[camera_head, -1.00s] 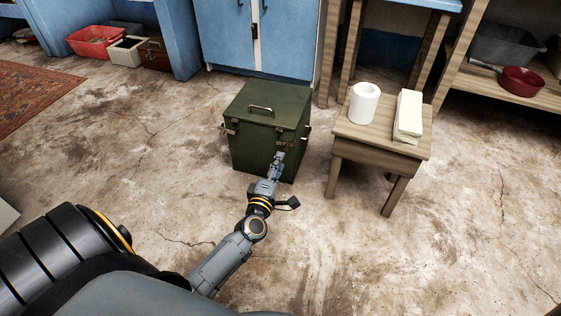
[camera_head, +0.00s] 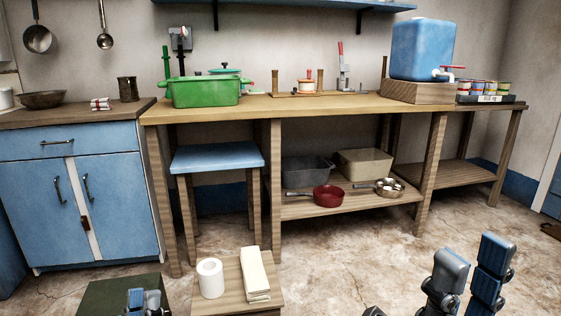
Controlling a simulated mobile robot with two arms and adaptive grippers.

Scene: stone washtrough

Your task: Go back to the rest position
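My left gripper (camera_head: 145,298) shows at the bottom left edge, in front of the dark green metal box (camera_head: 105,295). Only its fingertips show, close together; whether they touch each other or the box is not clear. My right gripper (camera_head: 472,262) points up at the bottom right. Its two blue-grey fingers stand apart with nothing seen between them. The rest of both arms is out of view.
A small wooden stool (camera_head: 233,283) with a white paper roll (camera_head: 210,278) and a white folded stack (camera_head: 256,274) stands right of the green box. A long wooden workbench (camera_head: 310,106) and a blue cabinet (camera_head: 120,190) stand behind. Floor (camera_head: 345,262) is clear between stool and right gripper.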

